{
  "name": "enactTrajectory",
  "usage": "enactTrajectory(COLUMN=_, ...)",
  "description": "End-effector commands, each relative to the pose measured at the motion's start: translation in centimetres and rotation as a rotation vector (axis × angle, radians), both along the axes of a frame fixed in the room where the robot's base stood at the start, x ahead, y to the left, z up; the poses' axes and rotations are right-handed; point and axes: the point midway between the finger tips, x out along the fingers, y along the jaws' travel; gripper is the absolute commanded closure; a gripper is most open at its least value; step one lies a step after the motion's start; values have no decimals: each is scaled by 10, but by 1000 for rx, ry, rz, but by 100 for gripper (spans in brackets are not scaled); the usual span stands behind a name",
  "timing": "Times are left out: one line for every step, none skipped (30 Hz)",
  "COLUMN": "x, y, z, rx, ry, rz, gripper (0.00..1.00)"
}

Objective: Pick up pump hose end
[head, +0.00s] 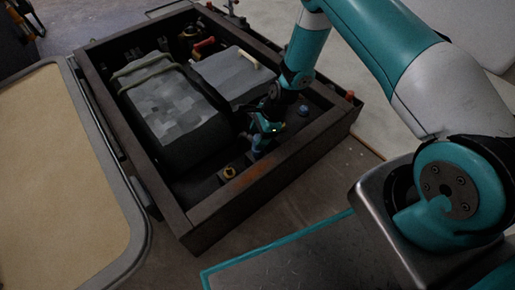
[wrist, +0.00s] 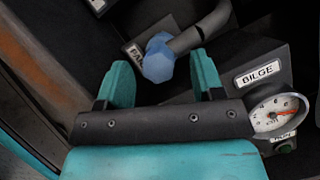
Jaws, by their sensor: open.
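The pump hose end, a blue faceted fitting (wrist: 158,60) on a grey hose (wrist: 205,28), shows in the wrist view. My gripper (wrist: 162,68) is open, with one teal finger to the left of the fitting and one to the right. The fitting appears between the fingertips with a gap on both sides; I cannot tell whether it is at their depth or below. In the head view my gripper (head: 262,137) reaches down into the near right part of a dark open box (head: 218,205). The hose end cannot be made out there.
A BILGE label plate (wrist: 258,73) and a round gauge (wrist: 277,113) lie close right of my gripper in the wrist view. In the head view, a large grey block (head: 175,115) fills the box's left part. The box's raised walls surround my gripper.

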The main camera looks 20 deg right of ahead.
Motion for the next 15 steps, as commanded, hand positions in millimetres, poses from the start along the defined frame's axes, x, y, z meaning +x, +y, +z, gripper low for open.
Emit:
enactTrajectory(x=-1, y=3, z=-14, rx=0, ry=1, rz=1, gripper=39)
enactTrajectory(x=-1, y=4, z=-18, rx=0, ry=-1, rz=2, gripper=39)
enactTrajectory(x=-2, y=6, z=-23, rx=0, ry=0, rz=2, gripper=39)
enactTrajectory(x=-2, y=9, z=-28, rx=0, ry=0, rz=3, gripper=39)
enactTrajectory(x=-1, y=10, z=-32, rx=0, ry=0, rz=3, gripper=39)
enactTrajectory(x=-1, y=12, z=-35, rx=0, ry=0, rz=2, gripper=39)
enactTrajectory(x=-1, y=13, z=-36, rx=0, ry=1, rz=1, gripper=39)
enactTrajectory(x=-1, y=13, z=-36, rx=0, ry=0, rz=1, gripper=39)
enactTrajectory(x=-1, y=14, z=-35, rx=0, ry=0, rz=0, gripper=39)
enactTrajectory(x=-1, y=14, z=-34, rx=0, ry=0, rz=0, gripper=39)
enactTrajectory(x=-1, y=14, z=-34, rx=0, ry=0, rz=0, gripper=39)
enactTrajectory(x=-1, y=13, z=-33, rx=0, ry=0, rz=0, gripper=39)
enactTrajectory(x=-1, y=13, z=-33, rx=0, ry=0, rz=0, gripper=39)
enactTrajectory(x=-1, y=13, z=-33, rx=0, ry=0, rz=0, gripper=39)
enactTrajectory(x=-1, y=13, z=-33, rx=0, ry=0, rz=0, gripper=48)
